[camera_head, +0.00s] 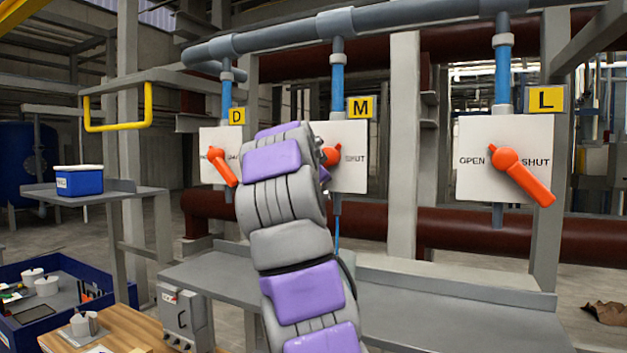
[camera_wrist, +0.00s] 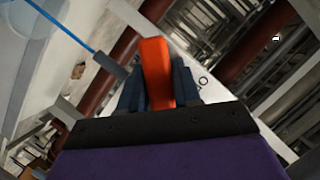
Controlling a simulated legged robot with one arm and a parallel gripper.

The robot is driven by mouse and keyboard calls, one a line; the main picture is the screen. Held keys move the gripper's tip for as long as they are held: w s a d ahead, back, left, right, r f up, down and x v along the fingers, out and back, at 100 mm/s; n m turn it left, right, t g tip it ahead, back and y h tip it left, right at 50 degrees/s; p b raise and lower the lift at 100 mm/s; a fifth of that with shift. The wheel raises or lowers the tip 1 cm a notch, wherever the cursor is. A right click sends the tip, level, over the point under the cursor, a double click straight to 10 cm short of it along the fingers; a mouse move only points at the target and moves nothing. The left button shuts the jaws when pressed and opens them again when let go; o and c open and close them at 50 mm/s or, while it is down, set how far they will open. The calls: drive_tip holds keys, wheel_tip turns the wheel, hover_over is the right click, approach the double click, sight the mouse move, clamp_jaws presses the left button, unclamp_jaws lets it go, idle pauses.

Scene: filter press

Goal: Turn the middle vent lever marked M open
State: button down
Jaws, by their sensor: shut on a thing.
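The M vent lever's orange-red hub (camera_head: 332,154) shows on its white plate (camera_head: 352,172), under the yellow M sign (camera_head: 360,107). SHUT is readable to the right of the hub; no handle lies across that side. The left of the plate and the handle's direction are hidden behind my arm in the head view. In the wrist view the orange lever (camera_wrist: 156,62) stands between the two dark blue fingers of my gripper (camera_wrist: 158,88). The gripper is shut on it. My gripper is mostly hidden in the head view.
The D lever (camera_head: 222,165) and L lever (camera_head: 522,176) both slant down to the right on their own plates. A grey ledge (camera_head: 450,310) runs below the plates. A blue box (camera_head: 78,181) stands on a shelf at left. A yellow rail (camera_head: 120,127) hangs above it.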

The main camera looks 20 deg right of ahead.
drive_tip(key=shift+w+a+m+t, duration=0.15)
drive_tip(key=shift+w+m+t, duration=0.05)
drive_tip(key=shift+m+t, duration=0.1)
idle(0.5)
drive_tip(key=c, duration=0.9)
unclamp_jaws()
drive_tip(key=shift+w, duration=0.15)
drive_tip(key=shift+r, duration=0.1)
drive_tip(key=b+v, duration=0.1)
drive_tip(key=v, duration=1.6)
drive_tip(key=shift+s+a+r, duration=0.1)
drive_tip(key=shift+s+a, duration=0.05)
drive_tip(key=shift+s, duration=0.1)
